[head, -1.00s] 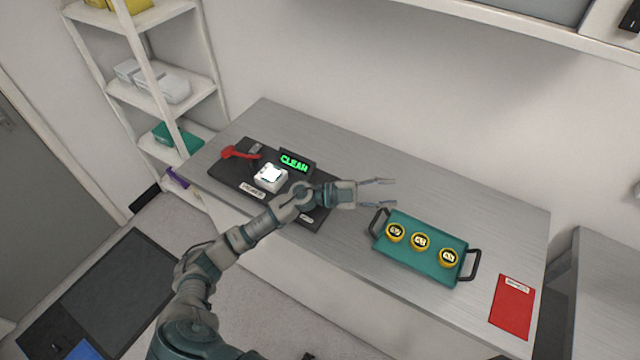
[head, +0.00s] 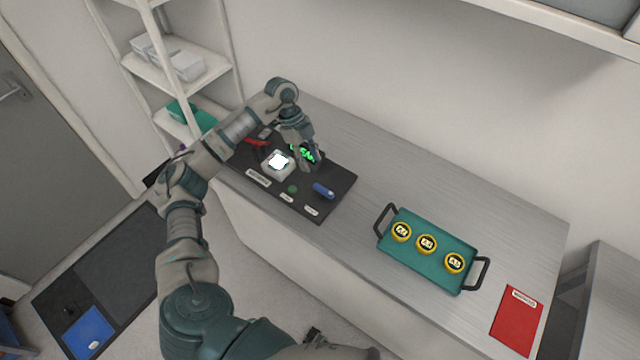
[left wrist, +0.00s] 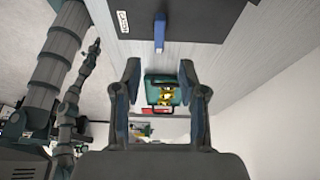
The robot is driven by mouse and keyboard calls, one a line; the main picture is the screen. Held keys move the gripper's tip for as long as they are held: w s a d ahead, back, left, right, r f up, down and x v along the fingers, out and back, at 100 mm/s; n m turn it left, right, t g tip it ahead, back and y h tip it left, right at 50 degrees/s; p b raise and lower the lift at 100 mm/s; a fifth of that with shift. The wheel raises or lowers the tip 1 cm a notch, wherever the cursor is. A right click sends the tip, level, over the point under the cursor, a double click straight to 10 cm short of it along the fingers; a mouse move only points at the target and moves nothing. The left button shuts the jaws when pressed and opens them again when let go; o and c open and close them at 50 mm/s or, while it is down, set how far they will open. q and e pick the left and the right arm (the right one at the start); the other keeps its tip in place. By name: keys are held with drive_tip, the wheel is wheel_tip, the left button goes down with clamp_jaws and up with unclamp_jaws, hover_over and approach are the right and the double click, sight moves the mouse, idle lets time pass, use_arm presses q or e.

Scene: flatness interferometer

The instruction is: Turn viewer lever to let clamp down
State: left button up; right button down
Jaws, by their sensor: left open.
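A dark board (head: 335,178) on the bench carries a small white block with a glowing top (head: 277,162), a red lever (head: 257,142) at its back left and a blue handle (head: 323,190) at its right. Which one is the viewer lever I cannot tell. My left gripper (head: 311,163) hangs over the back right of the board, above the blue handle in the picture, and partly hides the green-lit display (head: 300,151). In the left wrist view its fingers (left wrist: 160,72) are open and empty, with the blue handle (left wrist: 159,32) beyond them. My right gripper (head: 318,338) is small and dark at the bottom edge.
A teal tray (head: 393,252) with black handles and three yellow round pieces stands right of the board. A red folder (head: 516,318) lies at the bench's right end. A white shelf rack (head: 185,85) stands left. The bench between board and tray is clear.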

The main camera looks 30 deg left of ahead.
sight(322, 188)
use_arm(q)
drive_tip(key=x, duration=0.6)
drive_tip(key=shift+d+f, duration=0.1)
drive_tip(key=shift+d, duration=0.25)
drive_tip(key=x, duration=0.3)
drive_tip(key=shift+a+f, duration=0.3)
drive_tip(key=shift+f, duration=0.45)
drive_tip(key=shift+d, duration=0.15)
drive_tip(key=shift+d+r, duration=0.1)
drive_tip(key=shift+d, duration=0.1)
clamp_jaws()
use_arm(e)
drive_tip(key=shift+w+d+r, duration=0.2)
drive_tip(key=shift+w+d, duration=0.05)
drive_tip(key=shift+d, duration=0.45)
